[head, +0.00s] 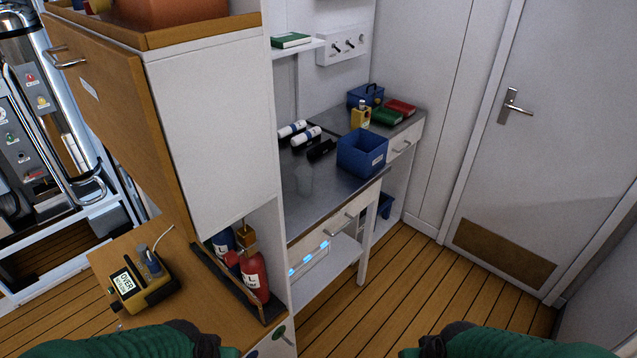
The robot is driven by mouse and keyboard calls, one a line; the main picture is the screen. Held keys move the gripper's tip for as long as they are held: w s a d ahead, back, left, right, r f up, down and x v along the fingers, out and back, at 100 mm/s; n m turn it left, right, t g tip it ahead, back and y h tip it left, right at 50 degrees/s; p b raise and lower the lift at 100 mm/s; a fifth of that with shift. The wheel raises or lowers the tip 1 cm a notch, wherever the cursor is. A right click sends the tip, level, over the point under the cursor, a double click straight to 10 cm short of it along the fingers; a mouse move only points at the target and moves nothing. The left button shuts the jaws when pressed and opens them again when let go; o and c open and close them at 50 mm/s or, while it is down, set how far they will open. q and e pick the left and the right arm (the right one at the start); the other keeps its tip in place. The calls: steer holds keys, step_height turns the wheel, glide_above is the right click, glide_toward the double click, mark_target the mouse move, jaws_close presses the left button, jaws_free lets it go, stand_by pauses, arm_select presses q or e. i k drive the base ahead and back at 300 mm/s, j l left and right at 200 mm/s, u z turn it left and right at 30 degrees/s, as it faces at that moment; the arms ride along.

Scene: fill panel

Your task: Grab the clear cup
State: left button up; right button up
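A faint, see-through shape that looks like the clear cup (304,179) stands on the dark grey top of the workbench (335,187), left of a blue bin (362,153). Its outline is hard to make out against the surface. My green left arm shows along the bottom edge at the left, and my green right arm along the bottom edge at the right. Both are cut off by the frame, and no gripper fingers show. Both arms are well short of the cup.
White bottles and black items (307,138) lie behind the cup. A tall white cabinet (212,125) stands left of the bench. A red cylinder (253,275) and a yellow device (143,287) sit nearer. The wooden floor (420,300) before the bench is clear.

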mark_target(304, 175)
steer(key=i+l+z, duration=0.6)
steer(key=l+z, duration=0.15)
steer(key=i+l+z, duration=0.4)
steer(key=i+u, duration=0.3)
steer(key=i+l+u, duration=0.3)
steer(key=i, duration=0.15)
steer(key=i+j, duration=0.05)
steer(key=j, duration=0.05)
